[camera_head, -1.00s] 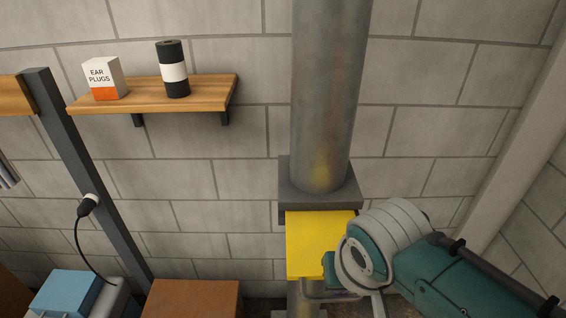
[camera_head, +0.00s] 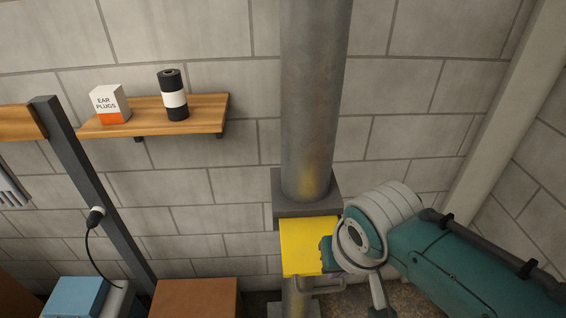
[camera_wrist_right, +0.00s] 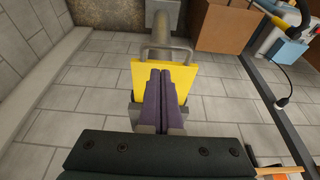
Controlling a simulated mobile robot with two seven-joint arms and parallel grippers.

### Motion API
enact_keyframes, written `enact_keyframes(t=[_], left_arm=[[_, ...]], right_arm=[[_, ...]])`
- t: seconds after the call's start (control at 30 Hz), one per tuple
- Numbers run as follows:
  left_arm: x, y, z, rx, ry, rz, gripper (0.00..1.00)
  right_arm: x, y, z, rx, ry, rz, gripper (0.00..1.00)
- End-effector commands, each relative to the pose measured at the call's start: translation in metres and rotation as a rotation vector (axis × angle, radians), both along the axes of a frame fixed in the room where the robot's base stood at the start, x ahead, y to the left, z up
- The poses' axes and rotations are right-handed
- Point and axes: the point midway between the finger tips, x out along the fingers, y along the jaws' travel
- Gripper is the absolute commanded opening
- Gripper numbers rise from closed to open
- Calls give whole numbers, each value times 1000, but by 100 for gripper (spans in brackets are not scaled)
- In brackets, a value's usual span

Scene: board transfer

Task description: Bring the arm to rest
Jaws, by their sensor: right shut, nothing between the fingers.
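My right gripper shows in the wrist view (camera_wrist_right: 160,75) with its two dark purple fingers pressed together and nothing between them. The fingers overlap a yellow panel (camera_wrist_right: 183,82) with a metal loop handle; I cannot tell whether they touch it. In the head view the right wrist stands just right of the yellow panel (camera_head: 303,247), covering part of its right side, and the fingertips are hidden. My right arm comes in from the lower right. My left gripper is not in view.
The yellow panel sits below the flange of a grey vertical pipe (camera_head: 312,100). A wooden shelf (camera_head: 205,115) holds an ear plugs box (camera_head: 110,105) and a black roll (camera_head: 173,95). A brown box (camera_head: 195,298) and a blue box (camera_head: 78,296) stand lower left.

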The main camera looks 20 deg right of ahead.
Motion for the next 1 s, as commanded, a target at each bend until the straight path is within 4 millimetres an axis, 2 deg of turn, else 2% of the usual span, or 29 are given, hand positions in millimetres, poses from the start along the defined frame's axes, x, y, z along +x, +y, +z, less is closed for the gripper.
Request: enact_keyframes(t=[0.03,0.5,0.63,0.77,1.0], left_arm=[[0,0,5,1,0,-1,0],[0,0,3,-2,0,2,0],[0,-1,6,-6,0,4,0],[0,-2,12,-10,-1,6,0],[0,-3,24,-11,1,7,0]], right_arm=[[0,-1,5,0,0,0,0],[0,-1,3,-1,-1,1,0],[-8,-4,10,-7,0,17,0],[-33,-10,30,-20,2,68,0],[-103,-10,97,-39,9,245,0]])
